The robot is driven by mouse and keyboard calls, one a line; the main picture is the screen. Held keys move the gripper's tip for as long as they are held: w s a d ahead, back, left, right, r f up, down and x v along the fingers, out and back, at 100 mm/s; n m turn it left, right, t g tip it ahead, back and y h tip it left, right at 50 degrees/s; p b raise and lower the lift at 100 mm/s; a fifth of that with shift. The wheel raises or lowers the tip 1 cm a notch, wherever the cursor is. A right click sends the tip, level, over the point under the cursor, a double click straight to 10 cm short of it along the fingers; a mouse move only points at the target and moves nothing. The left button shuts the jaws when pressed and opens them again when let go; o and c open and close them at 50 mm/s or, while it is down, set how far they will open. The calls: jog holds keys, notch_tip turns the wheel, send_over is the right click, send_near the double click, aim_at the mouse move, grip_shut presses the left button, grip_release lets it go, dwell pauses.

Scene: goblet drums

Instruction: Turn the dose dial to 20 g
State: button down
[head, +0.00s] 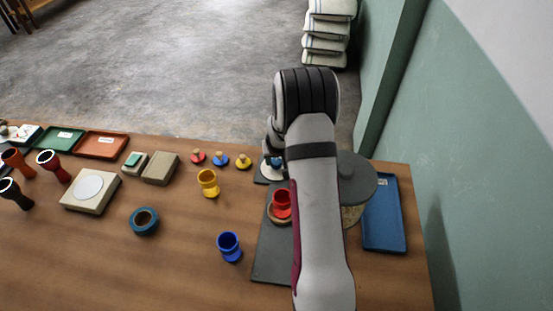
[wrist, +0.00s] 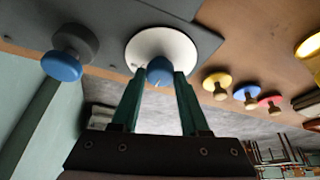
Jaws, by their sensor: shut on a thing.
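The dose dial is a white disc (wrist: 165,42) with a blue knob (wrist: 158,68) at its centre, set on a dark grey plate (wrist: 120,35). My gripper (wrist: 160,82) has its two green fingers on either side of the blue knob, shut on it. A small pale mark shows on the knob. No numbers can be read on the disc, so the dial's setting cannot be told. In the head view the white disc (head: 268,172) shows only in part beside my arm, which hides the gripper and knob.
A second blue knob on a grey base (wrist: 66,62) stands to the left in the wrist view. Red (head: 197,157), blue (head: 220,160) and yellow (head: 243,163) knobbed discs lie nearby. A red cup (head: 281,204) and a blue tray (head: 384,225) flank my arm.

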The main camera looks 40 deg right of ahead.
jog(key=shift+c, duration=2.1)
grip_release()
jog(key=v, duration=1.5)
jog(key=shift+s+r, duration=0.15)
jog(key=shift+r, duration=0.2)
